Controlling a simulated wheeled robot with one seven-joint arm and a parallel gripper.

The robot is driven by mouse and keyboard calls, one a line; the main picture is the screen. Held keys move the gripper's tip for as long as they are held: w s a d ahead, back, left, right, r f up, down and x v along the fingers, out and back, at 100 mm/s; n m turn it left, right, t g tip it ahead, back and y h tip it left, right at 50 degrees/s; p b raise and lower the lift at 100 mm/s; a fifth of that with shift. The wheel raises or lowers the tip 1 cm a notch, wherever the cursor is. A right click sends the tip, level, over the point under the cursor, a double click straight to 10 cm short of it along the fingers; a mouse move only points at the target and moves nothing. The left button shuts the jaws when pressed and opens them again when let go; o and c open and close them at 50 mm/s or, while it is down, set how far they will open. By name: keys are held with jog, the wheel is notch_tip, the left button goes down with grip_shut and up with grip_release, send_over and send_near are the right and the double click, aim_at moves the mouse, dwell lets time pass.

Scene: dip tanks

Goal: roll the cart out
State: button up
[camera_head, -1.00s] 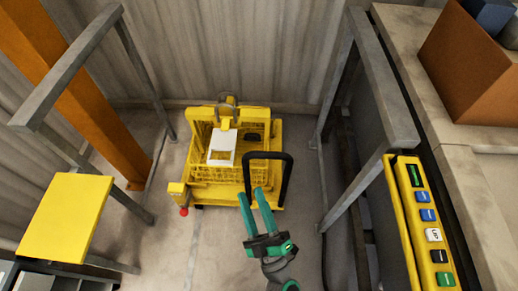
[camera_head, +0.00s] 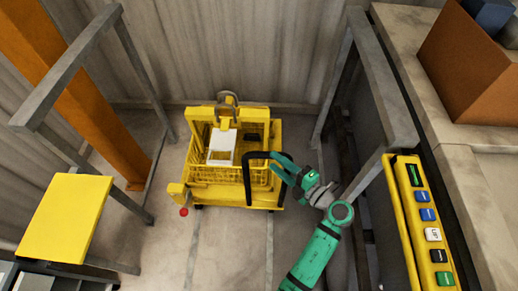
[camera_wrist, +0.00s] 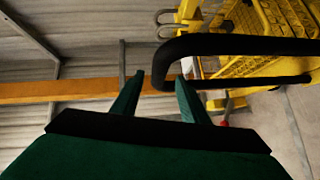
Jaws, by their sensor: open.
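The yellow cart (camera_head: 262,193) stands on the floor between two grey rail frames and holds a yellow wire basket (camera_head: 205,172) with a white piece (camera_head: 221,146) in it. Its black loop handle (camera_head: 247,180) rises at the front; its right part is hidden behind my gripper. My gripper (camera_head: 277,163) is open and comes from the right at the handle's right side. In the wrist view the handle (camera_wrist: 240,44) bends just in front of and between the fingertips (camera_wrist: 161,82). I cannot tell whether they touch. The cart (camera_wrist: 270,45) is at upper right there.
A grey rail frame (camera_head: 385,90) and a button panel (camera_head: 428,220) stand at the right. A yellow plate (camera_head: 65,215) and another rail (camera_head: 75,65) stand at the left. A red knob (camera_head: 183,211) sits low at the cart's left. Floor in front is clear.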

jog(key=x, duration=0.9)
jog(key=shift+w, duration=0.15)
jog(key=shift+a, duration=0.15)
grip_shut()
